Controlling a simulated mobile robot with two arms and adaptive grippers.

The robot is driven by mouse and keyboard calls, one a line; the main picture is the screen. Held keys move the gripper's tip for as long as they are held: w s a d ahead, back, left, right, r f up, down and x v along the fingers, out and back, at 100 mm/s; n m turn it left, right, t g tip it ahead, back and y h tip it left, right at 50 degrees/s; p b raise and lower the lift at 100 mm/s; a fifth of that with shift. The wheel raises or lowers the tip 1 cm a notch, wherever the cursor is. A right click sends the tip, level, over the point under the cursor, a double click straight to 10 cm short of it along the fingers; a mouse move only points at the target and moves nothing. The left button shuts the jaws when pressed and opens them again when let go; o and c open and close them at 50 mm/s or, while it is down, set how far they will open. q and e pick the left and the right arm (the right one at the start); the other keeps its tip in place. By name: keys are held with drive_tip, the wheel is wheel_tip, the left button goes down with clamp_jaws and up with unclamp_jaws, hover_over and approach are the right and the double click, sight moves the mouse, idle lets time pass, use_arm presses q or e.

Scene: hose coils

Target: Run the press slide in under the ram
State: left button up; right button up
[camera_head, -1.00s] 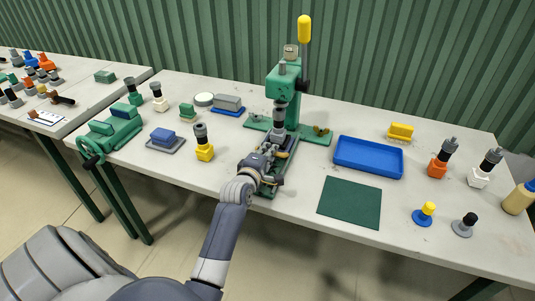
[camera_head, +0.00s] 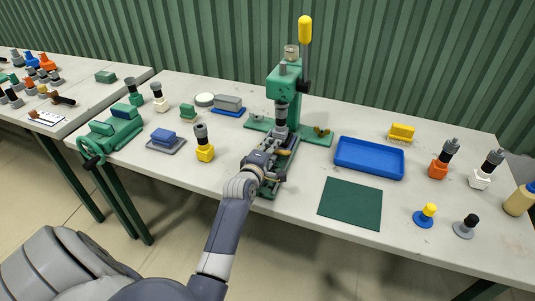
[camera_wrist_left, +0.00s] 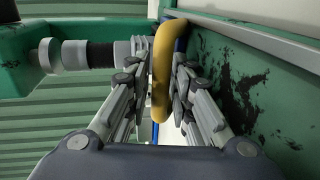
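The green press (camera_head: 284,86) stands at the back middle of the table, with its yellow-knobbed lever (camera_head: 304,30) upright. Its grey ram (camera_head: 281,114) points down over the slide track (camera_head: 268,192), which runs toward the table's front edge. My left gripper (camera_head: 270,158) is low over this track, in front of the ram. In the left wrist view, its fingers (camera_wrist_left: 165,88) are closed on both sides of a yellow-brown handle (camera_wrist_left: 163,62). The press slide itself is mostly hidden under my gripper and wrist. My right gripper is not in view.
A blue tray (camera_head: 368,172) and a dark green mat (camera_head: 350,211) lie right of the press. A yellow-based tool (camera_head: 204,151) stands to the left. A green vise (camera_head: 115,131) sits at the left edge. Bare tabletop surrounds the track's front.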

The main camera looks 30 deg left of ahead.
use_arm(q)
drive_tip(key=v, duration=1.2)
drive_tip(key=shift+a, duration=0.1)
drive_tip(key=shift+w, duration=0.1)
